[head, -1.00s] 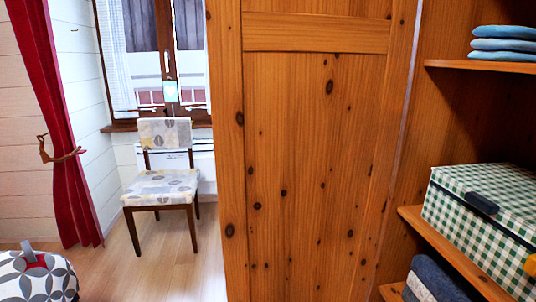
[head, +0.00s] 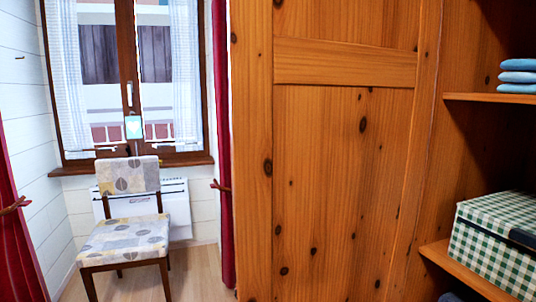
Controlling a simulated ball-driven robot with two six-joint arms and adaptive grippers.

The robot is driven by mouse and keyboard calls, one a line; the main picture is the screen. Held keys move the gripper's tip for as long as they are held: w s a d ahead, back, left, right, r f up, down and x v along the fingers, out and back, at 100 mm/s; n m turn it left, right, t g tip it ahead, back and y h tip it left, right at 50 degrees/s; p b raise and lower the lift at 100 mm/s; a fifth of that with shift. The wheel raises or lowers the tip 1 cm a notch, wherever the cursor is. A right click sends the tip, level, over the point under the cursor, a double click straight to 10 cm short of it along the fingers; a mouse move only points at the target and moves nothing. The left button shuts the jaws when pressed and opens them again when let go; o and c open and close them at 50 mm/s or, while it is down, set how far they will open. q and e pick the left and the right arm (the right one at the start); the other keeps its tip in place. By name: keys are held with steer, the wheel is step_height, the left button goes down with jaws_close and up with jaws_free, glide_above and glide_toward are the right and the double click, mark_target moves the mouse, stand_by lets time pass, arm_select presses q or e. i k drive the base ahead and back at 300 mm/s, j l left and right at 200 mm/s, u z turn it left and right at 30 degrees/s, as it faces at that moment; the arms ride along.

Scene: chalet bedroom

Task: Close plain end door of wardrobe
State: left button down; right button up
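The wooden wardrobe door (head: 335,190) stands open and fills the middle of the head view. It is knotty orange-brown pine with a plain panel and a cross rail near the top. Its right edge meets the wardrobe's inner side, where the shelves (head: 487,97) show. Its free edge is on the left, beside a red curtain. No handle is visible on the face I see. Neither of my grippers is in view.
A patterned chair (head: 126,235) stands left of the door, before a window (head: 130,90) and a white heater (head: 180,205). Red curtains (head: 20,245) hang at both sides. Folded blue cloths (head: 518,76) and a green checked box (head: 495,240) sit on shelves. Some floor shows near the chair.

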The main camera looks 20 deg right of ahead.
mark_target(331, 103)
steer(key=i+j+u, duration=0.3)
steer(key=i, duration=0.15)
steer(key=i+u, duration=0.3)
steer(key=i+z, duration=0.45)
steer(key=z, duration=0.3)
steer(key=i+j+z, duration=0.15)
steer(key=z, duration=0.2)
steer(key=i+z, duration=0.15)
steer(key=z, duration=0.3)
steer(key=i+j+z, duration=0.1)
steer(key=z, duration=0.3)
steer(key=i+j+z, duration=0.15)
steer(key=z, duration=0.3)
steer(key=i+j+z, duration=0.1)
steer(key=z, duration=0.35)
steer(key=j+z, duration=0.25)
steer(key=z, duration=0.2)
steer(key=i+j+z, duration=0.1)
steer(key=z, duration=0.3)
steer(key=j+z, duration=0.45)
steer(key=l, duration=0.15)
